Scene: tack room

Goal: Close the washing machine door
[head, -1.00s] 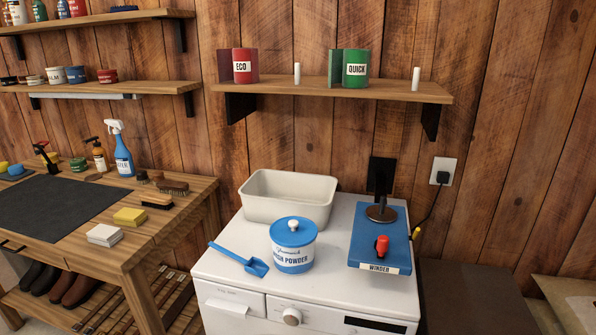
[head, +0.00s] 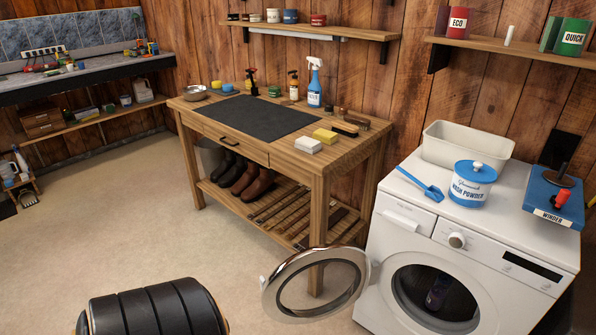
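The white washing machine (head: 385,262) stands at the right in the head view. Its round door (head: 278,303), a chrome ring with a clear middle, stands wide open to the left of the machine, hinged at the drum opening's left side. The drum opening (head: 412,290) is dark, and a bluish-purple item shows inside it. Neither gripper is in view.
A wooden workbench (head: 345,160) with boots on its lower shelf stands behind the door. The floor (head: 100,225) at the left is clear. On the machine are a wash powder tub (head: 470,188), blue scoop (head: 420,183), cream basin (head: 440,152) and blue winder (head: 540,200).

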